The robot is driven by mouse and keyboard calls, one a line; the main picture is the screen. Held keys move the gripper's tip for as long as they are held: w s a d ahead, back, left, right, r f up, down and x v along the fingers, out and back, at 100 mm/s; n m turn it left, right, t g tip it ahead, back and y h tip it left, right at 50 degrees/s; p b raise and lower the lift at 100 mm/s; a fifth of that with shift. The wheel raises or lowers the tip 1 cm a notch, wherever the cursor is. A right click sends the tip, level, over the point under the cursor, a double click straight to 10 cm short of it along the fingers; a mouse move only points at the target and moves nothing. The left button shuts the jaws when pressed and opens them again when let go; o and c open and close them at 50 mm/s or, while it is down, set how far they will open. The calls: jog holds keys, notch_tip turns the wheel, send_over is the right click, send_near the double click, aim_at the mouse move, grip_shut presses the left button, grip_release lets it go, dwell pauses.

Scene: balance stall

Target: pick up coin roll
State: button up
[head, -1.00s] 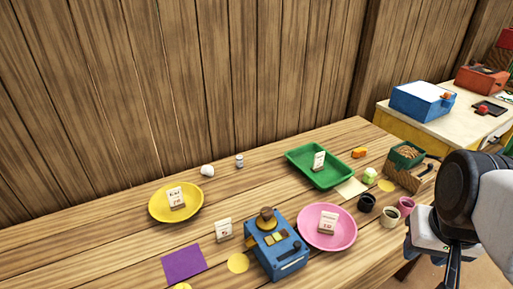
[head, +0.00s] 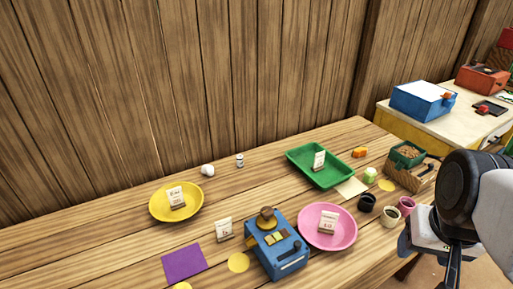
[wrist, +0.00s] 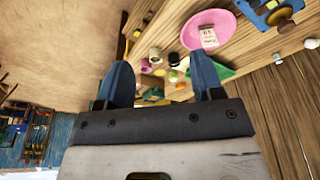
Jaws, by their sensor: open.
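I cannot tell for sure which item is the coin roll. Two small pale items are on the wooden table behind the yellow plate: a white rounded piece (head: 207,170) and a small upright cylinder with a grey band (head: 240,160). A small green and white cylinder (head: 369,174) stands right of the green tray. My gripper is at the right edge of the head view, mostly hidden by my wrist. In the wrist view my gripper (wrist: 162,75) has its two blue fingers wide apart with nothing held between them, high above the table's right end.
A yellow plate (head: 155,204), pink plate (head: 347,236) and green tray (head: 300,156) hold white cards. A blue scale (head: 278,256) stands at the front. The back left is clear.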

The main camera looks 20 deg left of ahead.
jog(key=w+a+f+m+g+y, duration=0.15)
jog(key=w+a+m+y, duration=0.25)
jog(key=w+a, duration=0.85)
jog(key=w+a+f+m+g+y, duration=0.1)
jog(key=w+a+f+m+y, duration=0.25)
jog(key=w+a, duration=0.9)
jog(key=w+a+f+m+y, duration=0.25)
jog(key=w+a+f, duration=0.2)
jog(key=w, duration=0.35)
jog(key=w+a+f+m+y, duration=0.1)
jog(key=w+a+f+m, duration=0.3)
jog(key=w, duration=0.4)
jog(key=m+y, duration=0.2)
jog(key=m, duration=0.2)
send_near(236, 165)
jog(key=r, duration=0.1)
jog(key=a+r, duration=0.1)
jog(key=r+t, duration=0.1)
jog(key=shift+s+a+r, duration=0.2)
jog(key=shift+s+a, duration=0.05)
jog(key=shift+s, duration=0.05)
jog(key=shift+w+a+f+m+y, duration=0.1)
jog(key=shift+a+f+m+y, duration=0.1)
jog(key=shift+m+y, duration=0.1)
jog(key=shift+x, duration=1.25)
jog(key=shift+f, duration=0.15)
jog(key=shift+x, duration=2.55)
